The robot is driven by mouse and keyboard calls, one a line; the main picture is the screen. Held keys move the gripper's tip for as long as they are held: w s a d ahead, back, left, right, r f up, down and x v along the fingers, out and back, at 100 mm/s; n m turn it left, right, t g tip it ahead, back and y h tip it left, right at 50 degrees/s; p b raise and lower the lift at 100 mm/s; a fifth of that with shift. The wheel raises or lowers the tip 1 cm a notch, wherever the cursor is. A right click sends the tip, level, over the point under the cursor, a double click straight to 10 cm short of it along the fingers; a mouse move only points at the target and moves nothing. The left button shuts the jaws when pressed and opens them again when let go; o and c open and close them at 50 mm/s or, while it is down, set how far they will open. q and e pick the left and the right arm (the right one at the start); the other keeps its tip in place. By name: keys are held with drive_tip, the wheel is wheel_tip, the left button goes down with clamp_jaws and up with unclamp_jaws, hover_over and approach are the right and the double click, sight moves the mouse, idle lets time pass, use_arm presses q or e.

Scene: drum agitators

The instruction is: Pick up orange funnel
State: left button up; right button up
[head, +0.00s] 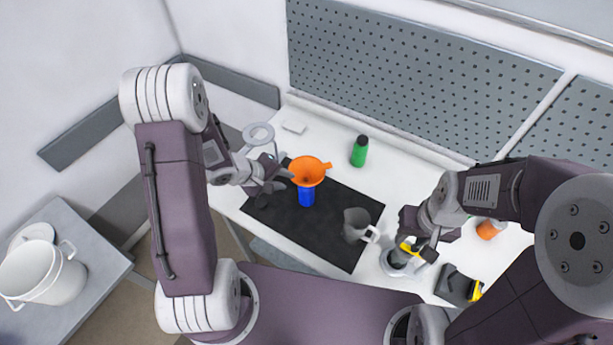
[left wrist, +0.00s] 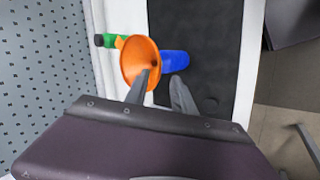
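The orange funnel (head: 309,171) sits on top of a blue container (head: 306,197) on the black mat (head: 322,235). In the left wrist view the funnel (left wrist: 139,62) is just beyond my fingertips, with the blue container (left wrist: 174,62) beside it. My left gripper (head: 284,178) is left of the funnel, its fingers apart with nothing between them. In the left wrist view one finger of my left gripper (left wrist: 163,88) overlaps the funnel's edge; contact cannot be told. My right gripper (head: 412,250) is at the lower right by a yellow part; its fingers are unclear.
A grey mug (head: 355,226) stands on the mat's right side. A green bottle (head: 360,151) stands behind the mat. A round grey base (head: 393,265) and a black and yellow item (head: 458,287) lie at right.

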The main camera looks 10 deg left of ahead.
sight(295, 180)
use_arm(q)
drive_tip(key=x, duration=0.6)
drive_tip(key=shift+w+a+r, duration=0.15)
drive_tip(key=shift+w, duration=0.15)
drive_tip(key=shift+w+f, duration=0.15)
drive_tip(key=shift+f, duration=0.05)
drive_tip(key=shift+w+d, duration=0.1)
drive_tip(key=shift+d, duration=0.3)
drive_tip(key=c, duration=0.4)
drive_tip(key=shift+a, duration=0.2)
clamp_jaws()
